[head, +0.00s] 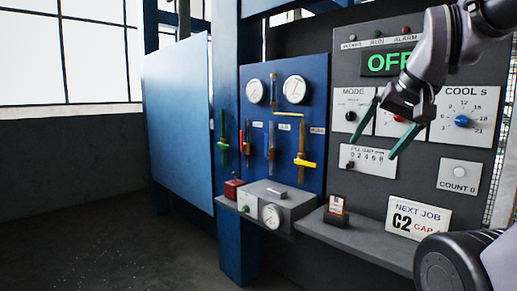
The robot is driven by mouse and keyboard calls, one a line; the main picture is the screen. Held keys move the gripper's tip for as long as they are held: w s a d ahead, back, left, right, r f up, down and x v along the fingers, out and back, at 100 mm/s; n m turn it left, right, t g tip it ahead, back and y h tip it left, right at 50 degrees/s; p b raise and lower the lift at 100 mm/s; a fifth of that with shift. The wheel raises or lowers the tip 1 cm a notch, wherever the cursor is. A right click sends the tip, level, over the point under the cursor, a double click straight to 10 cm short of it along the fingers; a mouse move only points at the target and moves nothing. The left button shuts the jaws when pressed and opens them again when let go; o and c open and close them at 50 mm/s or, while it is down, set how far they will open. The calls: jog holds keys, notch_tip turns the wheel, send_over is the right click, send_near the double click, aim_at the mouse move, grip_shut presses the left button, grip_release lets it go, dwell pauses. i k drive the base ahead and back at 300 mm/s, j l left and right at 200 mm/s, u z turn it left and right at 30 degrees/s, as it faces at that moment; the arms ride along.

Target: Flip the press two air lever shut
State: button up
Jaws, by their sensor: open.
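The blue valve panel (315,80) carries pipes with coloured levers; its small labels are too small to read, so I cannot tell which lever is press two's air lever. A yellow lever (305,163) lies across a brass pipe at the panel's lower right. A green lever (223,144) and a red lever (247,146) are farther left. My gripper (372,150) is open and empty, its two green-tipped fingers pointing down in front of the grey control panel (455,148). In the picture it is right of the yellow lever, apart from it.
A grey shelf (365,240) juts out below the panels, with a NEXT JOB card (418,218) and a small card holder (337,212). A grey box with a gauge (272,202) and a red block (233,189) sit left. A blue door (180,115) stands left; the floor there is clear.

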aim_at(267, 153)
jog(key=i+j, duration=0.8)
jog(key=i+j+u, duration=0.1)
jog(key=i, duration=0.25)
jog(key=i+j, duration=0.3)
jog(key=i+j+u, duration=0.15)
jog(key=i, duration=0.3)
